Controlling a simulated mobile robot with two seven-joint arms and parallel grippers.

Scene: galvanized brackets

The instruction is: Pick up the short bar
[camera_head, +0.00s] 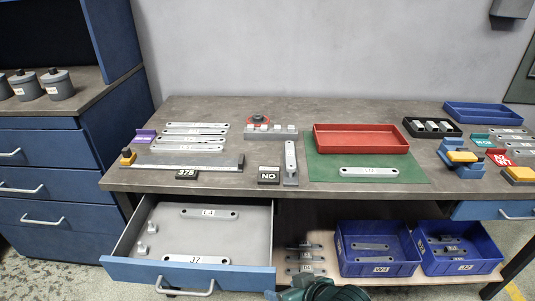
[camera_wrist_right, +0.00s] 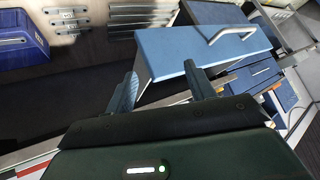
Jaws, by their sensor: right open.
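Several flat grey bars of different lengths are in view; I cannot tell for sure which is the short bar. One bar (camera_head: 369,172) lies on the green mat (camera_head: 412,170). In the open drawer (camera_head: 190,276) lie a bar (camera_head: 209,212) at the back and another (camera_head: 196,260) at the front. Several bars (camera_head: 195,137) lie in a row on the table's left, and smaller bars (camera_head: 305,257) lie on the lower shelf. My right gripper (camera_wrist_right: 160,70) is open and empty, its fingers around the drawer front's line of sight. My left gripper is out of view.
Blue bins (camera_head: 376,267) and (camera_head: 458,263) stand on the lower shelf. A bar (camera_head: 290,160) stands out beside the "NO" sign (camera_head: 268,175). The drawer juts out below the table edge.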

